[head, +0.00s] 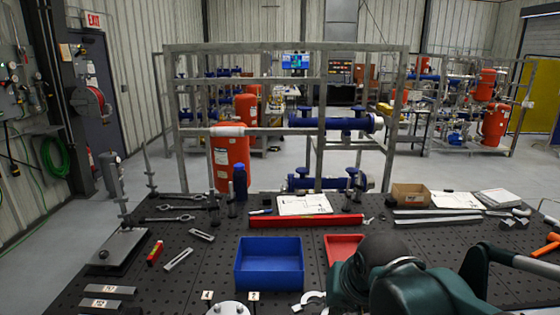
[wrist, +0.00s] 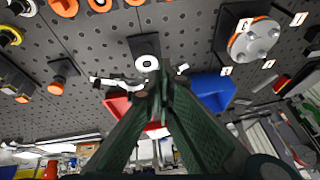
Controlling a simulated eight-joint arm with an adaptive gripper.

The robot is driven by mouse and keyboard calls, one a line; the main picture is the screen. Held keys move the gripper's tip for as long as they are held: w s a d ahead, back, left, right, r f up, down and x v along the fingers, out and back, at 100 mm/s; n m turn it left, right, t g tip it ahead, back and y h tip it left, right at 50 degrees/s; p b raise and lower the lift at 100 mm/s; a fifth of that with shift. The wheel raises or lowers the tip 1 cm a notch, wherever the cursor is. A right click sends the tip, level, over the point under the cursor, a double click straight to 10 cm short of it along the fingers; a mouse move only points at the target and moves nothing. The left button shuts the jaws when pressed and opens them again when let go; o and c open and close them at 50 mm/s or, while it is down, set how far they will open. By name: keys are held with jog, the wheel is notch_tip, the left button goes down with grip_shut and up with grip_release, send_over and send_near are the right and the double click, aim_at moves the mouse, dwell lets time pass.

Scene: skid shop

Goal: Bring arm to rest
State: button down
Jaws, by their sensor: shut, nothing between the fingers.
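My gripper (wrist: 160,88) shows in the wrist view, its two dark green fingers closed together at the tips with nothing between them. It points over the perforated dark workbench (wrist: 185,45), with the blue bin (wrist: 213,88) just right of the tips and the red bin (wrist: 117,106) to their left. In the head view my dark green arm fills the lower right, over the bench (head: 200,270), and hides part of the red bin (head: 341,242). The fingertips cannot be made out there.
The blue bin (head: 268,284) stands at the bench's front middle. A grey flange disc (wrist: 255,42) and a black block with a white ring (wrist: 147,62) lie near the gripper. Wrenches (head: 170,218), a red level (head: 305,220) and a cardboard box (head: 410,195) lie farther back.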

jog(key=s+d+f+n+t+b, duration=0.1)
jog(key=s+d+t+b, duration=0.1)
jog(key=s+d, duration=0.3)
jog(key=d, duration=0.3)
jog(key=shift+s+d+f+n+h, duration=0.3)
jog(key=shift+s+n+h, duration=0.1)
dwell(2.8)
